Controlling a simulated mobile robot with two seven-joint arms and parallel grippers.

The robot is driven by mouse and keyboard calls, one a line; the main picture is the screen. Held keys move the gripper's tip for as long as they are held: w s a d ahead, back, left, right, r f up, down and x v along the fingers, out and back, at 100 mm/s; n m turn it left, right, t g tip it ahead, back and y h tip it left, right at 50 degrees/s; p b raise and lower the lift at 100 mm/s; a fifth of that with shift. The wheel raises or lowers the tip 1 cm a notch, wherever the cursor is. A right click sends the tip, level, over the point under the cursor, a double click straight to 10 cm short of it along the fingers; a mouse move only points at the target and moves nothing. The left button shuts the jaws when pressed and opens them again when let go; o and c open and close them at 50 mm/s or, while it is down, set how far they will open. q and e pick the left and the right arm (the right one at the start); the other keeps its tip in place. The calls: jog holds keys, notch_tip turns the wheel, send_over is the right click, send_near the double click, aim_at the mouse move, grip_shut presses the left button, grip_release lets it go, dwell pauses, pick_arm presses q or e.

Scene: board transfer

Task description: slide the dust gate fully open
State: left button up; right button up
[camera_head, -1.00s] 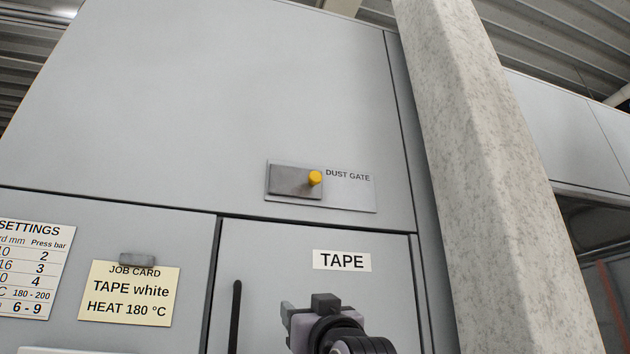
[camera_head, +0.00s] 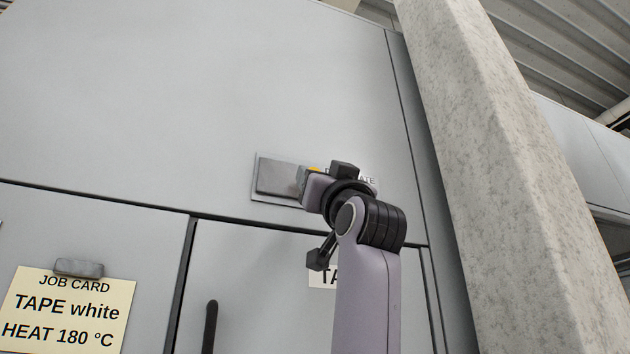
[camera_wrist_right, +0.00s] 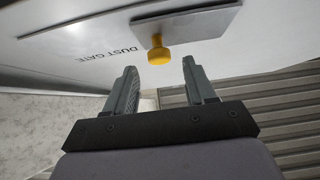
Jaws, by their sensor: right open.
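The dust gate is a flat grey plate (camera_head: 278,179) on the light grey cabinet front, set at the left of its backing panel. Its yellow knob (camera_head: 314,170) is mostly hidden behind my right gripper (camera_head: 304,184) in the head view. In the right wrist view the knob (camera_wrist_right: 159,54) stands out from the plate (camera_wrist_right: 186,27). My right gripper (camera_wrist_right: 158,82) is open there, with its two fingers apart and the knob just beyond and between the fingertips. The fingers do not grip it. My left gripper is not in view.
Below the gate is a door labelled TAPE (camera_head: 323,275), partly covered by my arm, with a dark handle (camera_head: 210,327). A job card (camera_head: 68,308) hangs at lower left. A concrete column (camera_head: 490,170) stands close at the right.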

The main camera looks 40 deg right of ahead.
aim_at(293, 175)
pick_arm(q)
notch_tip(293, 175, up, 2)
jog(key=shift+p, duration=0.65)
pick_arm(e)
jog(key=w+r, duration=0.2)
jog(key=shift+w+d+r+y, duration=0.2)
jog(key=shift+w+d+y, duration=0.1)
